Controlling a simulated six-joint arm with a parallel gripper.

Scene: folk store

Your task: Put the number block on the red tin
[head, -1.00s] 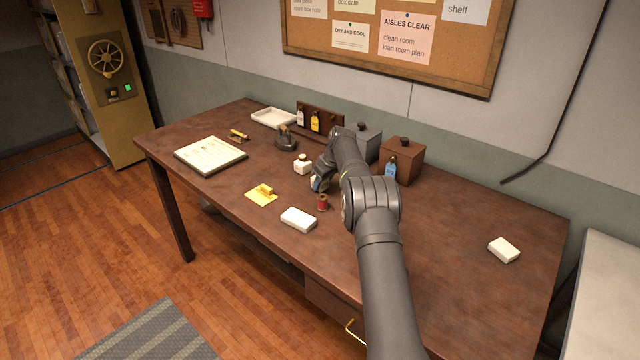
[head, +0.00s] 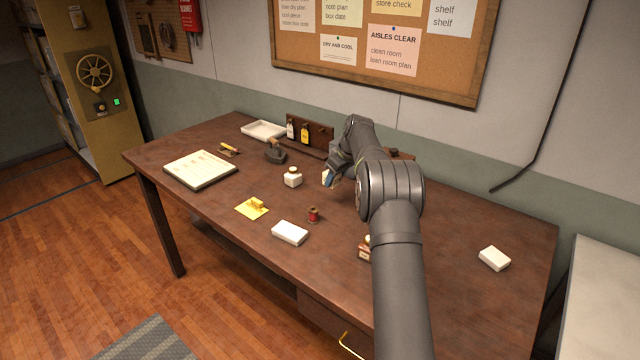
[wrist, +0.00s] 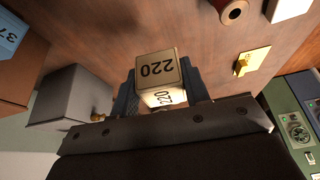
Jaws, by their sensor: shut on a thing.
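The number block (wrist: 157,72) is a cream cube marked 220, seen close in the wrist view. My gripper (wrist: 165,95) is shut on it, with a blue-grey finger on each side. In the head view my gripper (head: 329,178) is over the back middle of the table, and the block shows only as a small pale patch. A small red thing with a pale front and top (head: 364,248), perhaps the red tin, stands near the table's front, partly hidden by my arm and apart from the gripper.
A grey box (wrist: 70,105) shows in the wrist view. Another white box (head: 494,258) lies right, with bare table around it.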

